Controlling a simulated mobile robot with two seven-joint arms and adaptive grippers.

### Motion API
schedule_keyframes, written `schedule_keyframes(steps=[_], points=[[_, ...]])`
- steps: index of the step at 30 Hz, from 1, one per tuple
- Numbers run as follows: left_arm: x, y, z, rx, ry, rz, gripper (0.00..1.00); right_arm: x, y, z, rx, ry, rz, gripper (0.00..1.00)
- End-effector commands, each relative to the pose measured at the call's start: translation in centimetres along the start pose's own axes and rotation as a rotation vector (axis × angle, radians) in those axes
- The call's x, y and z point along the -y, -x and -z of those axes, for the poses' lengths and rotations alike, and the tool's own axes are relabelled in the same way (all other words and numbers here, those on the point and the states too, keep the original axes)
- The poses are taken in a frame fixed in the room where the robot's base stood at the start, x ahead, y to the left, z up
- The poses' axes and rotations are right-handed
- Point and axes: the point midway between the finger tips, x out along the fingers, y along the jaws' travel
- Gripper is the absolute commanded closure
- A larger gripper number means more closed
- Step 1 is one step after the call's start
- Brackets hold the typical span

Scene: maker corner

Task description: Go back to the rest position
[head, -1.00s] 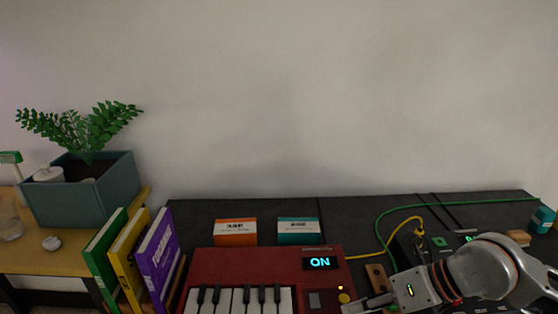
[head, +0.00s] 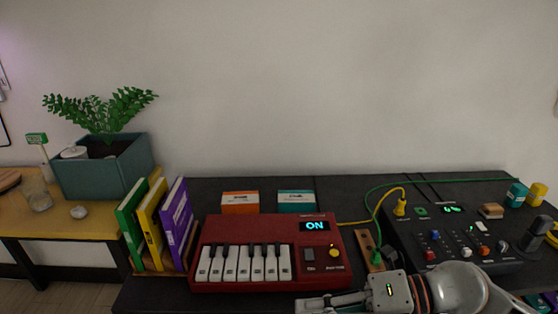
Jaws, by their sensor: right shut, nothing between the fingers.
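My right gripper (head: 330,302) is at the bottom of the head view, in front of the red keyboard's lower right corner. Its fingers point left and are shut with nothing between them. My right arm comes in from the lower right. The red keyboard (head: 204,240) lies on the dark table, and its small screen (head: 314,225) reads "ON". The gripper looks apart from the keyboard, though the exact gap is hard to tell. My left gripper is not in view.
A black mixer (head: 470,240) with knobs and cables stands right of the keyboard. A wooden power strip (head: 375,262) lies between them. Books (head: 150,235) stand at the left. Orange (head: 240,203) and teal (head: 296,202) boxes sit behind. A planter (head: 105,172) stands on the yellow table (head: 75,225).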

Motion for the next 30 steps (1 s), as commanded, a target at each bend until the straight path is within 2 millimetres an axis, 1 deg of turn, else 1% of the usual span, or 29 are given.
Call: schedule_keyframes(steps=[1,4,6,8,11,12,14,16,17,18,20,21,23,24,26,27,30], points=[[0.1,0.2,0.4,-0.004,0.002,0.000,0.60,-1.6,-0.6,0.1,0.029,-0.060,-0.081,1.00],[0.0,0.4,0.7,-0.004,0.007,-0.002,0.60,-3.9,-1.0,-0.9,0.122,-0.211,-0.252,1.00],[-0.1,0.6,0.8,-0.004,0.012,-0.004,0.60,-4.8,-0.8,-2.0,0.206,-0.337,-0.363,1.00],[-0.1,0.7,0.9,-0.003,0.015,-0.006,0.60,-4.8,-0.2,-3.1,0.288,-0.453,-0.446,1.00],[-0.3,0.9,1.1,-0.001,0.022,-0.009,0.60,-3.1,1.1,-4.8,0.439,-0.661,-0.554,1.00],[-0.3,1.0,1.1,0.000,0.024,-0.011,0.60,-1.8,1.8,-5.3,0.504,-0.751,-0.587,1.00],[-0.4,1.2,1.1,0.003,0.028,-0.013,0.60,0.6,2.7,-5.6,0.603,-0.888,-0.624,1.00],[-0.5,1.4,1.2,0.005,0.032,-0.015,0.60,4.2,3.8,-5.2,0.721,-1.057,-0.649,1.00],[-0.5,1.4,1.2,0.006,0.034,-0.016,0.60,6.0,4.3,-4.8,0.774,-1.130,-0.653,1.00],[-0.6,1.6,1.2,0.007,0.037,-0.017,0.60,8.4,4.8,-3.8,0.841,-1.230,-0.654,1.00],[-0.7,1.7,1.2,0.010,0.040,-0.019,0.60,12.1,5.5,-1.8,0.938,-1.379,-0.641,1.00],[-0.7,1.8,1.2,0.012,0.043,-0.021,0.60,14.4,5.8,-0.2,0.994,-1.469,-0.627,1.00],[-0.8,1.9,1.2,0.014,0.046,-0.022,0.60,17.4,6.2,2.5,1.071,-1.598,-0.600,1.00],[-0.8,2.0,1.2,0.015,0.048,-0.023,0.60,19.2,6.3,4.5,1.115,-1.679,-0.580,1.00],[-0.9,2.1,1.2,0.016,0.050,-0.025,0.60,21.5,6.4,7.5,1.173,-1.788,-0.547,1.00],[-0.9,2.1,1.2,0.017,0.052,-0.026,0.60,22.7,6.5,9.3,1.205,-1.850,-0.524,1.00],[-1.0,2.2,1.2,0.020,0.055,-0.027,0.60,24.8,6.4,13.2,1.261,-1.974,-0.478,1.00]])
